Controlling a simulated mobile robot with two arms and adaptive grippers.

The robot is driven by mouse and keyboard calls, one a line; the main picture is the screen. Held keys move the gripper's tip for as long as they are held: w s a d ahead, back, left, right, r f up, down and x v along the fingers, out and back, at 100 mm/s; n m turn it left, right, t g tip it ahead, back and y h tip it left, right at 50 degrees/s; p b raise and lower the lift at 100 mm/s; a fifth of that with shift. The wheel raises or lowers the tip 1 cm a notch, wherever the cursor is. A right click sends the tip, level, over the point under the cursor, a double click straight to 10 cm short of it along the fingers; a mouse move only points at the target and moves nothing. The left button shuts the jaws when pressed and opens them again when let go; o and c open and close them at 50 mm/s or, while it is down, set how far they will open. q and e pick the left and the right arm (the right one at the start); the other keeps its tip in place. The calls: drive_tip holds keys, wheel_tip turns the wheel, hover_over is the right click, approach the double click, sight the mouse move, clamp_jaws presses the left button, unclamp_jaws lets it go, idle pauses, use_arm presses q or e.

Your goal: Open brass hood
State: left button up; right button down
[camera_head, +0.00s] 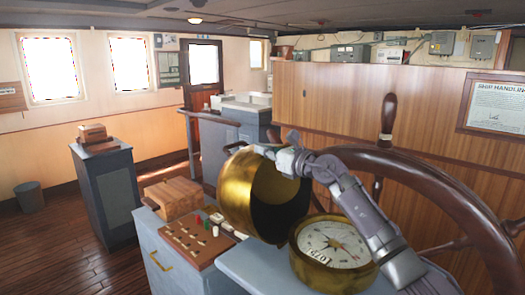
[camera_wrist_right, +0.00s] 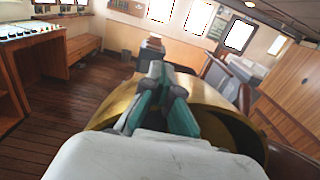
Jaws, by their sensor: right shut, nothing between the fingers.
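The brass hood (camera_head: 238,192) is tipped up and swung to the left of the compass, with its dark hollow facing right. The compass (camera_head: 333,248), in its brass bowl with a white dial, lies uncovered on the grey stand. My right arm comes in from the right over the compass. My right gripper (camera_head: 268,151) is shut and empty at the upper edge of the hood. In the wrist view the shut fingers (camera_wrist_right: 163,78) reach over the hood (camera_wrist_right: 218,120); whether they touch it I cannot tell. My left gripper is not in view.
A ship's wheel (camera_head: 440,178) stands close behind my right arm. A wooden box (camera_head: 173,195) and a board with several small pieces (camera_head: 190,240) lie left of the hood. A grey pedestal (camera_head: 107,195) stands farther left, with open floor around it.

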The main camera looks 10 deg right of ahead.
drive_tip(key=shift+w+f, duration=0.1)
drive_tip(key=shift+f, duration=0.3)
